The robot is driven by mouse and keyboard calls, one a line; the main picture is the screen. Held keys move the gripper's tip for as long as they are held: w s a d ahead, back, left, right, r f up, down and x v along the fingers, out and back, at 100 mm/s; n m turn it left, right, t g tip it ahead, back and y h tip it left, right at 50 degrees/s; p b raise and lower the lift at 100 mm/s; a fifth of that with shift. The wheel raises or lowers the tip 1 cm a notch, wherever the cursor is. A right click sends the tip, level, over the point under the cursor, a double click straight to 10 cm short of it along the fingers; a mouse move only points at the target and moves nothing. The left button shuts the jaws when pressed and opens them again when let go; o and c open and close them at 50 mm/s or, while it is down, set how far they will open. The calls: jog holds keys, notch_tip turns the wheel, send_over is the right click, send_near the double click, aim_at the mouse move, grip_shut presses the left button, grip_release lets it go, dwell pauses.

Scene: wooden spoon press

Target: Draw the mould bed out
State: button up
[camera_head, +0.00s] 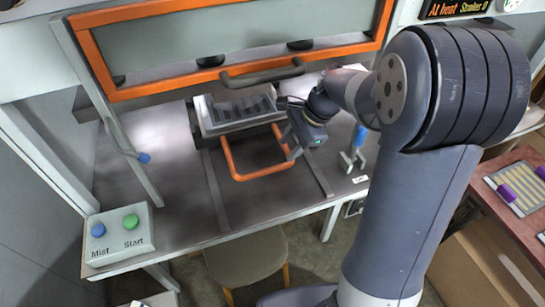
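The mould bed (207,117) is a light grey tray with dark slots. It sits at the back of the steel press table, partly under the raised guard. Its orange U-shaped handle (262,172) reaches forward over the table. My gripper (294,153) is at the right side of this handle, pointing down and towards the front. It looks very close to the orange bar, but I cannot tell whether it touches it. The fingers are small and dark, so I cannot see whether they are open or shut. My arm comes in from the right and hides the area right of the bed.
An orange-framed guard (95,50) with a dark handle (262,74) hangs above the bed. A box with Mist and Start buttons (118,235) stands front left. A blue-handled clamp (357,143) stands right. The table front is clear. A stool (245,262) stands below.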

aim_at(272, 167)
jog(key=x, duration=0.9)
jog(key=shift+f, duration=0.25)
grip_shut()
